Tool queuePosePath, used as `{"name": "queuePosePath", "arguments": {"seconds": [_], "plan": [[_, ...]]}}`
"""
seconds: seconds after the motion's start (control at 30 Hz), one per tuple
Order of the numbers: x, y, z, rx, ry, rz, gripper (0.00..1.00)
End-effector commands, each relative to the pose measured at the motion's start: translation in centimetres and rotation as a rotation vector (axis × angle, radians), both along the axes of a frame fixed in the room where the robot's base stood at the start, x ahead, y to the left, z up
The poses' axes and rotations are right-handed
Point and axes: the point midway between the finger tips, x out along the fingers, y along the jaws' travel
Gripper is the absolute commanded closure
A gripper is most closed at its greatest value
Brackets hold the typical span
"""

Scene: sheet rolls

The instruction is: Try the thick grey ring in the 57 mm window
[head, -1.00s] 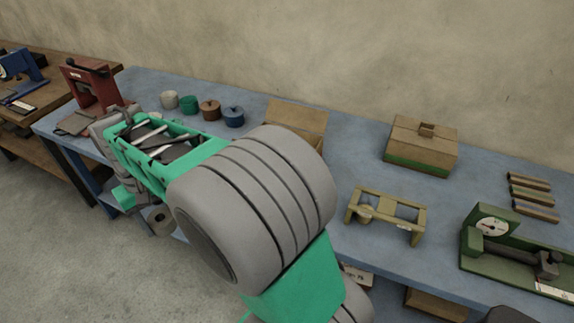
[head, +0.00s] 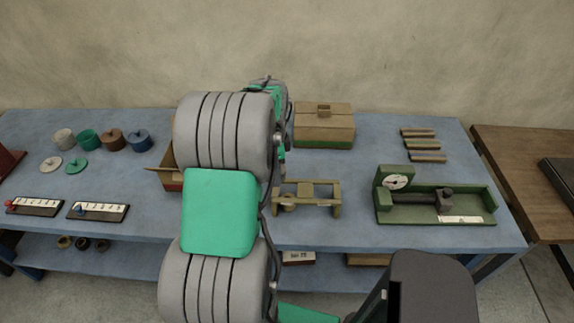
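The yellow-tan wooden frame with window openings (head: 322,186) stands on the blue bench just right of my arm. A small round tan piece (head: 289,204) shows at its left opening; I cannot tell whether it is a ring or part of the frame. Window sizes are not readable. Several small dark or brown rings (head: 82,243) lie on the lower shelf at the left. I cannot pick out a thick grey ring among them. My arm rises through the middle of the head view; its far end is beyond the frame, near the box, and the gripper's fingers are hidden.
A green dial gauge (head: 435,208) is at the right. An open box (head: 166,176) is partly behind my arm. Several lidded pots (head: 88,139) and two scale boards (head: 97,211) are at the left.

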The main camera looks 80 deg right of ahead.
Motion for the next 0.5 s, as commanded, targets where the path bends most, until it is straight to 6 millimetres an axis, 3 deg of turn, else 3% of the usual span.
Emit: {"name": "queuePosePath", "arguments": {"seconds": [0.03, 0.17, 0.5], "plan": [[-1.5, -0.5, 0.0, 0.001, 0.0, -0.076, 0.87], [-3.6, -1.3, -0.4, 0.0, 0.0, -0.198, 0.87], [-3.9, -1.3, -2.7, 0.0, 0.0, -0.217, 0.87]]}}
